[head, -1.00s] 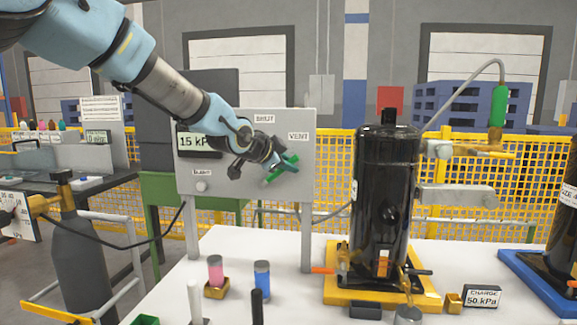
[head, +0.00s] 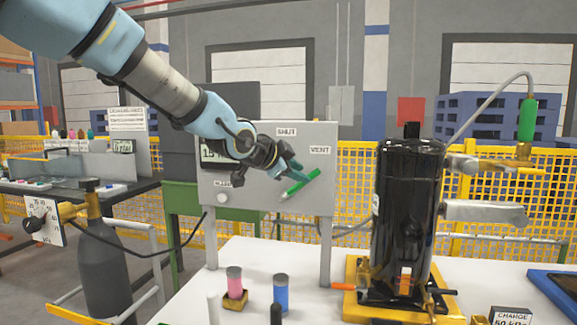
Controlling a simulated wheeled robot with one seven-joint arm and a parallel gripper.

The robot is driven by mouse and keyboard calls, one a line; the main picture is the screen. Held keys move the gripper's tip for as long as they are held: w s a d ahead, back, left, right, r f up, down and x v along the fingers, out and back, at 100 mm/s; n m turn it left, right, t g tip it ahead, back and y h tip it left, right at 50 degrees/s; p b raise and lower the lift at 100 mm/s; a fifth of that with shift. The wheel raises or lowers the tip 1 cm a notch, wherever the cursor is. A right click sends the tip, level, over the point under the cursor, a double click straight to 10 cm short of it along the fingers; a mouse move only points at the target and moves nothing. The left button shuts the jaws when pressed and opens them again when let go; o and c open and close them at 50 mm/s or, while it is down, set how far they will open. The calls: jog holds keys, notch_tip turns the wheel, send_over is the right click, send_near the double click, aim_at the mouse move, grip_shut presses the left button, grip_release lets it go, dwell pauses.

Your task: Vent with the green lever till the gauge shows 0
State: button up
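The green lever (head: 300,187) is on the grey panel (head: 318,215), slanting up to the right, its upper end just under the VENT label (head: 320,149). The SHUT label (head: 286,132) is above. My gripper (head: 296,171) is at the lever's upper left side, with its teal fingertips close to it. I cannot tell whether they touch it or how far apart they are. The panel's dark gauge display (head: 207,154) reads 15, and my wrist hides the rest of it.
A black compressor (head: 408,200) stands on a yellow base right of the panel. Pink (head: 235,285) and blue (head: 281,293) cylinders stand on the white table in front.

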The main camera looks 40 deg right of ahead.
jog(key=shift+p+v, duration=0.75)
jog(key=shift+v, duration=1.7)
jog(key=shift+a, duration=0.1)
jog(key=w+a+f+n+t+y, duration=0.1)
jog(key=w+a+f+n+y, duration=0.3)
jog(key=a, duration=0.5)
jog(key=w+a+f+n+t+y+p, duration=0.15)
jog(key=w+a+f+n, duration=0.3)
jog(key=a, duration=0.55)
jog(key=w+a+f+n+t+y, duration=0.1)
jog(key=w+a+f+n+y, duration=0.3)
jog(key=a, duration=0.5)
jog(key=s+a+f+n+g+y, duration=0.1)
jog(key=s+a+f+n, duration=0.1)
jog(key=a, duration=0.6)
jog(key=s+a+f+n+g+y, duration=0.1)
jog(key=s+a+f+n, duration=0.1)
jog(key=a+n, duration=0.3)
jog(key=s+a+f+n+g+y, duration=0.1)
jog(key=s+a+f+n+g, duration=0.1)
jog(key=a, duration=0.9)
jog(key=shift+s+a+n+p, duration=0.4)
jog(key=shift+s+n, duration=0.3)
jog(key=shift+n, duration=0.55)
jog(key=shift+d, duration=0.1)
